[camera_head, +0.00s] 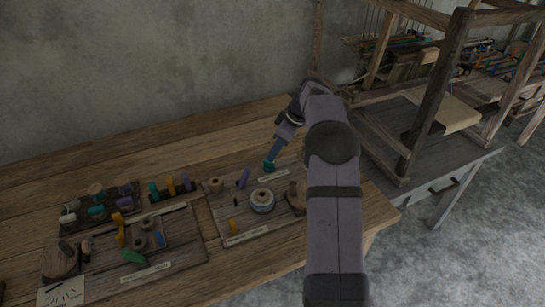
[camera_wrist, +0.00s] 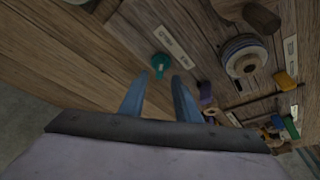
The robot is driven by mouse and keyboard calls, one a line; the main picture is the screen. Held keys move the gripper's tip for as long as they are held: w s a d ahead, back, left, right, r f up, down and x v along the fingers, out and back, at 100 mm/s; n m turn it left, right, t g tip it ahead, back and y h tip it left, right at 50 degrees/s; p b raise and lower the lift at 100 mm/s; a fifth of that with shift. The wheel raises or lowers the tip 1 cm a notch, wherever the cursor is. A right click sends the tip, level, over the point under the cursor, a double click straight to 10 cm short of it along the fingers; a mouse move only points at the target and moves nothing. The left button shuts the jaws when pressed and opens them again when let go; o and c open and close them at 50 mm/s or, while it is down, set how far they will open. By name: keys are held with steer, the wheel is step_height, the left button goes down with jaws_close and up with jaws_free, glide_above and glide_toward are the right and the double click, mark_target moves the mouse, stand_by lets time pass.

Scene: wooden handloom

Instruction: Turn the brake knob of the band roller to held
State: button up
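A small teal knob (camera_head: 268,166) stands on the wooden board by a pale label; I cannot read the label. It shows in the wrist view (camera_wrist: 160,62) just beyond my fingertips. A round roller (camera_head: 262,201) with a pale and blue-grey wound band sits nearer the front of the same board, and in the wrist view (camera_wrist: 244,56) it is to the right. My gripper (camera_wrist: 157,80) points down with its two blue fingers apart and nothing between them. In the head view my gripper (camera_head: 274,151) is just above the teal knob; contact cannot be told.
A wooden block (camera_head: 297,196) is at the right. Another board (camera_head: 180,262) with several coloured pegs lies left. A loom frame (camera_head: 437,95) stands on the grey table.

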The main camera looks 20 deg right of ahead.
steer(key=shift+v, duration=1.35)
steer(key=s+a+r+m+g+h+p, duration=0.1)
steer(key=s+a+r+m+p, duration=0.15)
steer(key=s+a, duration=0.5)
steer(key=s+a+r+m+g+h+p, duration=0.1)
steer(key=s+a+m+p, duration=0.2)
steer(key=s+a, duration=0.4)
steer(key=s+a+f+m+g+h+p, duration=0.1)
steer(key=s+a+m+p, duration=0.1)
steer(key=s, duration=1.7)
steer(key=shift+a+m+p, duration=0.35)
steer(key=shift+a+p, duration=0.3)
steer(key=shift+a, duration=0.05)
